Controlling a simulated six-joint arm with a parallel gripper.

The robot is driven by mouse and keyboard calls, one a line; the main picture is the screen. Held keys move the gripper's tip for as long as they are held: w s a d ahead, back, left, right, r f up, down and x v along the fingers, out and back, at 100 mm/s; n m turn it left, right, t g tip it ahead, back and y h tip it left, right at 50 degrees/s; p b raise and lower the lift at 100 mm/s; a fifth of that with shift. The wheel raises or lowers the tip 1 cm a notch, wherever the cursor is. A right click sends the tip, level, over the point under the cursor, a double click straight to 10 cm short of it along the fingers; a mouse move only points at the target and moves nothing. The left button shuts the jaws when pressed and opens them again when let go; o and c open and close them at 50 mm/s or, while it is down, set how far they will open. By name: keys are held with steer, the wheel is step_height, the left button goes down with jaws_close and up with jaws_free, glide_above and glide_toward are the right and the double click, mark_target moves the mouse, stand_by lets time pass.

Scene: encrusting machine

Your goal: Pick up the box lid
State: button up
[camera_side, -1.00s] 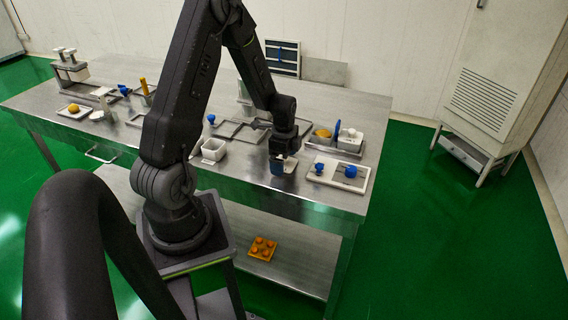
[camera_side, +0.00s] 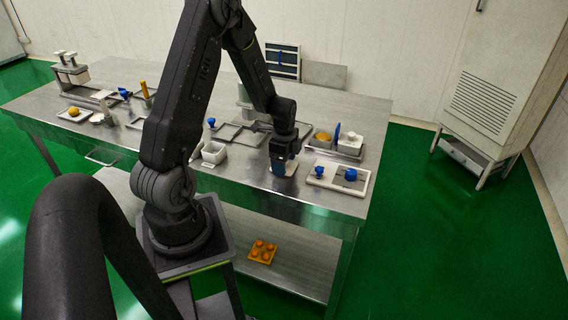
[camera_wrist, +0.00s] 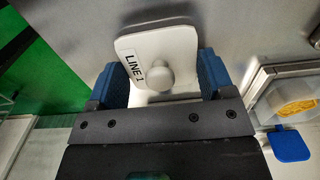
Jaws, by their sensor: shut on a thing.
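The box lid (camera_wrist: 190,43) is a pale, rounded plate with a round knob and a "LINE 1" label, seen from above in the wrist view. My gripper (camera_wrist: 162,77) has its blue fingers on either side of the lid and is shut on it. In the side view my gripper (camera_side: 282,165) is low over the front right of the steel table, with the lid mostly hidden at its fingers. I cannot tell whether the lid is clear of the tabletop.
A white open box (camera_side: 214,152) stands left of my gripper. A white board (camera_side: 328,180) with blue-handled items lies just right. Behind it are containers, one with yellow contents (camera_side: 322,136). Trays (camera_side: 240,130) lie behind my gripper. The table's front edge is close.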

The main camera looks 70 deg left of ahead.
step_height(320, 180, up, 4)
steer(key=shift+s+a+r, duration=0.15)
steer(key=shift+r, duration=0.1)
steer(key=s+a+r, duration=0.5)
steer(key=s+r, duration=0.1)
steer(key=s, duration=0.4)
step_height(320, 180, up, 12)
glide_above(323, 136)
step_height(323, 136, down, 11)
steer(key=shift+f, duration=3.4)
steer(key=shift+f, duration=0.4)
